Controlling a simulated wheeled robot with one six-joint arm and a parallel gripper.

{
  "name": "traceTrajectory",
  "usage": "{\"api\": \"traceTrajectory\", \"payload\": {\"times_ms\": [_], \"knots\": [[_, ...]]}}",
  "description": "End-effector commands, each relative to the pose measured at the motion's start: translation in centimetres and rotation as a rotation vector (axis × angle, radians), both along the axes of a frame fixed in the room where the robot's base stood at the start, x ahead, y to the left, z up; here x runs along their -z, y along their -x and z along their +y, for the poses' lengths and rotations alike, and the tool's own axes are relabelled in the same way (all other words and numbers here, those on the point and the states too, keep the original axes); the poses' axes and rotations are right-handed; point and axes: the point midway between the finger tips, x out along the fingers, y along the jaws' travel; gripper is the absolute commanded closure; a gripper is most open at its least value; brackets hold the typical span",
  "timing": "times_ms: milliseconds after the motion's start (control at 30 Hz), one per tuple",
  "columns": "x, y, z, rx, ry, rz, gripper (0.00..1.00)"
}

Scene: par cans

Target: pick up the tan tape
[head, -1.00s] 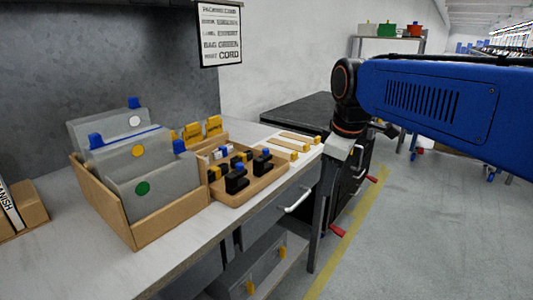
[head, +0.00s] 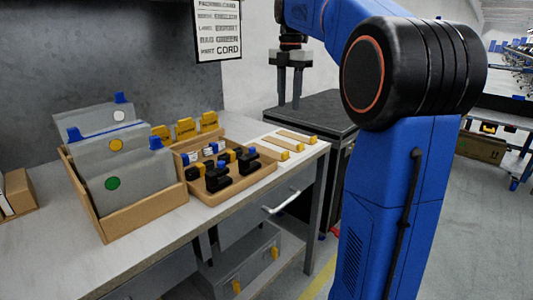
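I cannot pick out a tan tape for certain. Several flat tan strips (head: 292,137) with yellow ends lie side by side on a white patch at the right end of the workbench; I cannot tell whether they are tape. My gripper (head: 289,104) hangs with its fingers pointing down, above and behind these strips in the picture, in front of the pale wall and the dark cabinet top. A gap shows between its two fingers and nothing is held.
The workbench (head: 50,255) carries a cardboard box (head: 135,222) of grey bags with coloured dots, and a wooden tray (head: 236,190) of small black, blue and yellow parts. Yellow cards (head: 185,128) stand behind. A dark cabinet (head: 325,112) adjoins at right. A sign (head: 218,30) hangs above.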

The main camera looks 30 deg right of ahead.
Motion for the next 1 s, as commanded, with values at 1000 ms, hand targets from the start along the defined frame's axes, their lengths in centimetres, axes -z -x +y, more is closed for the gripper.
{"api": "traceTrajectory", "payload": {"times_ms": [1000], "knots": [[13.0,-0.1,0.1,-0.002,-0.001,0.003,0.66]]}}
